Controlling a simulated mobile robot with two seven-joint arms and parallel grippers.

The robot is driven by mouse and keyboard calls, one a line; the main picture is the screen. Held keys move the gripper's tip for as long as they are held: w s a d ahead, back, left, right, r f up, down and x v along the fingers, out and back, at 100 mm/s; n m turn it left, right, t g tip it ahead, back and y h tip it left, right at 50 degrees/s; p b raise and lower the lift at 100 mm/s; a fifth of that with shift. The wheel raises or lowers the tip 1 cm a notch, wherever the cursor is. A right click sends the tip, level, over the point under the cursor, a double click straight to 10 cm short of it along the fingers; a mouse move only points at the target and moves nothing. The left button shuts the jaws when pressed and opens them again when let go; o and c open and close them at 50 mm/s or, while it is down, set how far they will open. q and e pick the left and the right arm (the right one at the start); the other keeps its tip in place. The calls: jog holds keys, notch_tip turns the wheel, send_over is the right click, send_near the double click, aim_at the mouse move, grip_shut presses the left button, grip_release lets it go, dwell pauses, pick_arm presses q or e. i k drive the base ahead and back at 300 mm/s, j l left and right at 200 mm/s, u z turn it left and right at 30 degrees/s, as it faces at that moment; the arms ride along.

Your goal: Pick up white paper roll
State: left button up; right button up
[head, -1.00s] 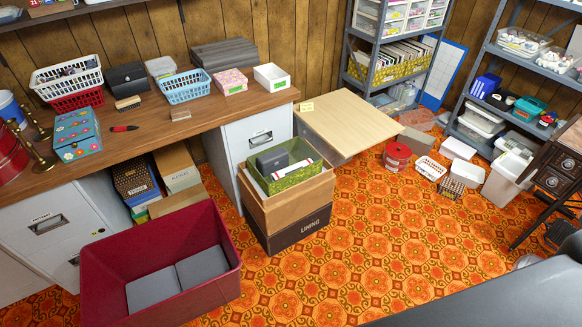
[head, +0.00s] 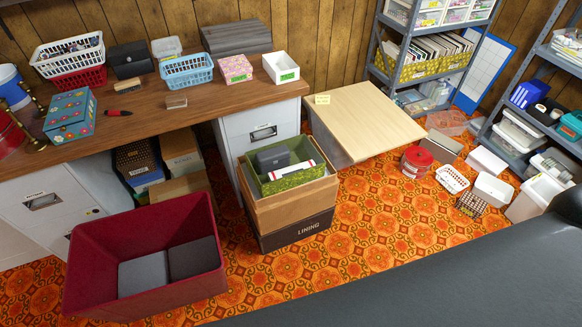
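A white paper roll (head: 291,172) with red at one end lies in an open green patterned bin (head: 262,186) in the head view. A dark grey box (head: 273,158) lies behind it in the same bin. The bin sits inside an open brown carton (head: 262,214), which stands on a dark box marked LINING (head: 307,229) on the floor. The far side of the roll is partly hidden. Neither my left nor my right gripper is in view.
A wooden desk (head: 205,106) with baskets and boxes runs along the left. A red bin (head: 85,295) with two grey cushions stands in front. A pale wooden table (head: 365,120) is right of the carton. Patterned floor (head: 360,215) is open in front of it.

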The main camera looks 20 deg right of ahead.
aim_at(272, 176)
jog(key=i+l+u, duration=0.25)
jog(key=l+u, duration=0.2)
jog(key=l, duration=0.9)
jog(key=l+u, duration=0.5)
jog(key=l, duration=0.9)
jog(key=l+u, duration=0.3)
jog(key=l, duration=0.55)
jog(key=l+u, duration=0.25)
jog(key=l, duration=0.65)
